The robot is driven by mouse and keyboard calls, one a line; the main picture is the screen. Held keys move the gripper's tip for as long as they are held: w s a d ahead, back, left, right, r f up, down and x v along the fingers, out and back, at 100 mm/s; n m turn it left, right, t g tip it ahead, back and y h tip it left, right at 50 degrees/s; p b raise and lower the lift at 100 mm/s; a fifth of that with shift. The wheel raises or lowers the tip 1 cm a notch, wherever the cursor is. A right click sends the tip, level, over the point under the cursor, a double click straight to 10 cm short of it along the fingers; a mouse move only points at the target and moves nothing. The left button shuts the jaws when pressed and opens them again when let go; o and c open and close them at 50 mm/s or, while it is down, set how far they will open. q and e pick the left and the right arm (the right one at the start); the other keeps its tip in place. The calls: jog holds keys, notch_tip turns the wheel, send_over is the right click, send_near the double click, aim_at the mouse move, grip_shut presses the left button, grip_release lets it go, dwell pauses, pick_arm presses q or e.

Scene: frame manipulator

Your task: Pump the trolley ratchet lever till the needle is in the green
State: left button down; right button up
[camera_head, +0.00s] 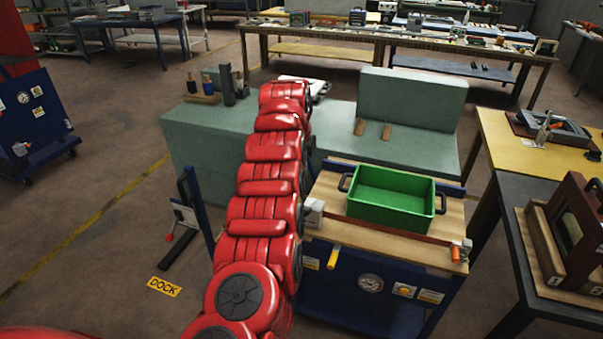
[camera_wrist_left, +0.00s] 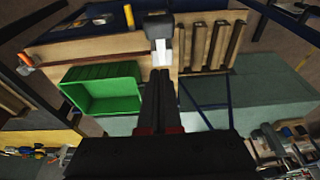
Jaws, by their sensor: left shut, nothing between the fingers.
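The trolley has a wooden top (camera_head: 325,187) and a blue front panel (camera_head: 340,290) in the head view. My left gripper (camera_wrist_left: 158,90) is shut and empty above the trolley, pointing toward a grey block with a white face (camera_wrist_left: 160,40). The red arm hides this gripper in the head view. My right gripper is out of view.
A green bin (camera_head: 390,197) stands on the trolley top, with an orange-handled clamp (camera_head: 460,250) at the right front corner. A grey-green bench (camera_head: 205,135) lies behind. A yellow-topped table (camera_head: 500,150) stands close on the right.

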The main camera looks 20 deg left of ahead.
pick_arm(q)
jog(key=p, duration=0.2)
send_over(304, 206)
jog(key=f, duration=0.5)
jog(key=shift+s+a, duration=0.25)
jog(key=shift+w+f, duration=0.35)
jog(key=shift+f, duration=0.2)
jog(key=shift+d+f, duration=0.1)
jog(key=shift+f, duration=0.55)
jog(key=shift+d+f+p, duration=0.1)
jog(key=shift+d+p, duration=0.2)
jog(key=shift+s+f+p, duration=0.2)
jog(key=shift+f+p, duration=0.2)
jog(key=shift+p, duration=0.05)
jog(key=shift+s+a+p, duration=0.1)
jog(key=shift+s+p, duration=0.05)
jog(key=shift+p, duration=0.2)
jog(key=shift+s+a+f, duration=0.2)
jog(key=shift+s+f, duration=0.05)
jog(key=shift+f, duration=0.15)
jog(key=shift+s+f+p, duration=0.3)
jog(key=shift+f+p, duration=0.25)
jog(key=shift+f, duration=0.2)
